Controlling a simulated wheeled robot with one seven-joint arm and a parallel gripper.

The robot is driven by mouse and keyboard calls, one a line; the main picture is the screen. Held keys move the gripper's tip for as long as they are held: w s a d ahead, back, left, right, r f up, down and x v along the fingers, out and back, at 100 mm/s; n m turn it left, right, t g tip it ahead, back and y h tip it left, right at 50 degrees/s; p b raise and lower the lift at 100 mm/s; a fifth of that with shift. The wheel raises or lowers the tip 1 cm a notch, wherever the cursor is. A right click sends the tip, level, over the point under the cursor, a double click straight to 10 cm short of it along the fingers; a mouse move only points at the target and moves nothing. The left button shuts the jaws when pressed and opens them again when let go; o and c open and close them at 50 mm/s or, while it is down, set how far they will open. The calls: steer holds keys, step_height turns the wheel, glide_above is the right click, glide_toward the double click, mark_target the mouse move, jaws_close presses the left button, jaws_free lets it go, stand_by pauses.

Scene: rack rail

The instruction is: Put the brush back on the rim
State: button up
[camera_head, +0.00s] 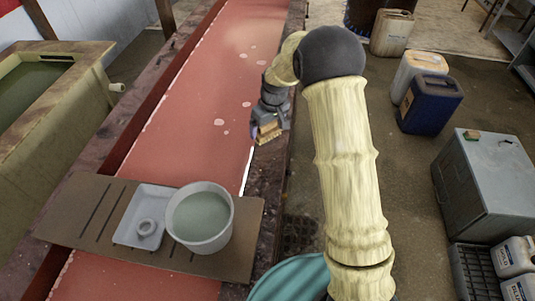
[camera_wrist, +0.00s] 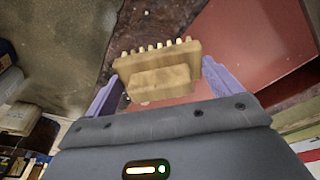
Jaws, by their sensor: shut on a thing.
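A wooden brush with a row of pale bristle tufts (camera_wrist: 158,68) is between the purple fingers of my gripper (camera_wrist: 160,85) in the wrist view. My gripper is shut on it. In the head view, my gripper (camera_head: 268,128) holds the brush (camera_head: 269,136) above the right edge of the red surface, beyond the bucket. A white bucket (camera_head: 228,232) with greyish-green liquid stands on a brown board, and its rim is bare all round. The brush is apart from the bucket.
A white tray (camera_head: 126,232) with a grey ring-shaped thing (camera_head: 147,228) lies left of the bucket on the slotted cardboard-like board (camera_head: 75,210). Jerrycans (camera_head: 430,103) and a grey box (camera_head: 485,185) stand on the floor at right. The red surface (camera_head: 190,130) is mostly clear.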

mark_target(271, 133)
steer(key=shift+d+f+p, duration=0.1)
steer(key=shift+f+p, duration=0.85)
steer(key=shift+f, duration=1.95)
steer(key=shift+f+p, duration=0.75)
steer(key=shift+f, duration=1.3)
steer(key=shift+f, duration=0.15)
steer(key=o, duration=0.9)
steer(key=r+b, duration=0.1)
steer(key=r, duration=0.3)
steer(key=s+d+r+b, duration=0.1)
steer(key=r, duration=0.3)
steer(key=s+r+b, duration=0.1)
steer(key=r, duration=0.3)
steer(key=shift+d, duration=0.15)
